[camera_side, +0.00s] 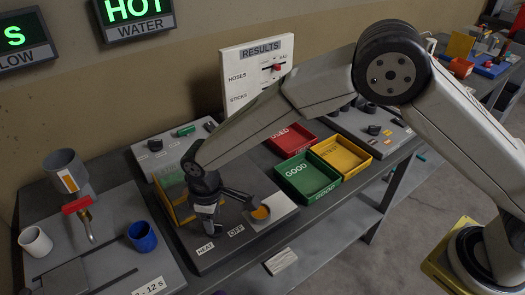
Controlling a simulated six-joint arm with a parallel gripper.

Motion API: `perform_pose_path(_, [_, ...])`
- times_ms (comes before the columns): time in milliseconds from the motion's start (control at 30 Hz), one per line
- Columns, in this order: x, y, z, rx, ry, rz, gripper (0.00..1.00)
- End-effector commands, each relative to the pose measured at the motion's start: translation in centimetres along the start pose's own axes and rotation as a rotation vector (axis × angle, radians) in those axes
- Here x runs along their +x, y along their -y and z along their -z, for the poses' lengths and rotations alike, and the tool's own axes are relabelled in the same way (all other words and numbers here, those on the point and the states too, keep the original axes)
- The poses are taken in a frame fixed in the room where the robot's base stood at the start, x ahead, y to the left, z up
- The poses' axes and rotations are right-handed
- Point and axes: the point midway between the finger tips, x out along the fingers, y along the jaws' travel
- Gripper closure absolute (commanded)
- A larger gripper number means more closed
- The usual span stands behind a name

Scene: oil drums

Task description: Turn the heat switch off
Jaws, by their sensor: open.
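The heat control panel is the grey plate (222,249) at the front of the bench, with a HEAT label (205,248) and an OFF label (236,231) on its near edge. I cannot make out the switch itself; my gripper covers the area behind the labels. My gripper (228,208) is low over this plate, with its dark fingers spread apart. I cannot tell whether a finger touches anything. A round orange piece (260,212) shows at the plate's right part, close to the right finger.
Red (289,139), green (308,178) and yellow (341,156) trays stand to the right. A blue cup (142,236), a white cup (35,242) and a grey container (68,172) with a red-handled valve (77,204) are at left. A RESULTS board (256,70) stands behind.

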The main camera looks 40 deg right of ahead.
Motion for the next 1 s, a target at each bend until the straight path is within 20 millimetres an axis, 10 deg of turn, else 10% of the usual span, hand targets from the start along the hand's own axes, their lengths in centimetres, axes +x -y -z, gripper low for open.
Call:
perform_pose_path(400, [-5.1, 0.0, 0.0, -0.001, -0.002, -0.001, 0.44])
perform_pose_path(1000, [-6.0, -0.3, -0.3, 0.009, -0.002, -0.001, 0.44])
